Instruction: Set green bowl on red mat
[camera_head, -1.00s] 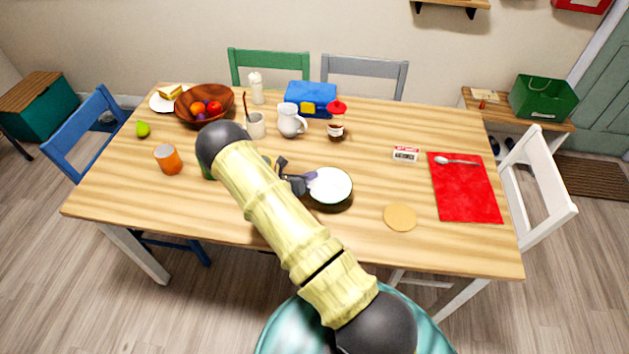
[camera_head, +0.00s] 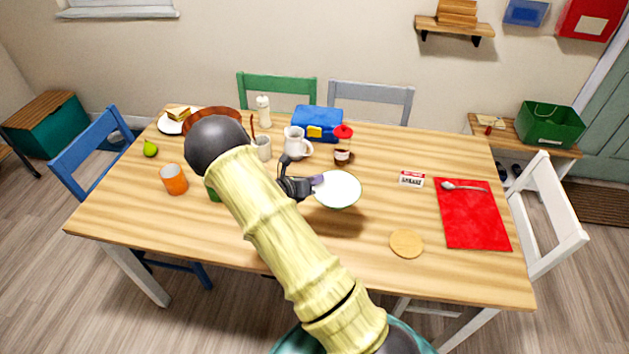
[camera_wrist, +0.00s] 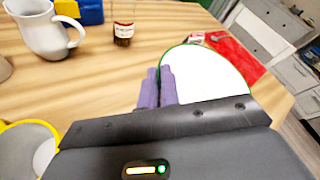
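The green bowl (camera_head: 338,190), white inside with a green rim, is held above the middle of the table, with a shadow below it. My gripper (camera_head: 317,181) is at its left rim. In the wrist view, the purple fingers of my gripper (camera_wrist: 160,88) are close together on the rim of the bowl (camera_wrist: 207,78). The red mat (camera_head: 472,222) lies flat at the right end of the table, apart from the bowl. It also shows behind the bowl in the wrist view (camera_wrist: 229,47).
A spoon (camera_head: 465,187) lies on the mat's far part. A small labelled box (camera_head: 412,179) and a round wooden coaster (camera_head: 406,244) lie between bowl and mat. A white jug (camera_head: 295,143) and a red-lidded jar (camera_head: 342,148) stand behind. The mat's near part is clear.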

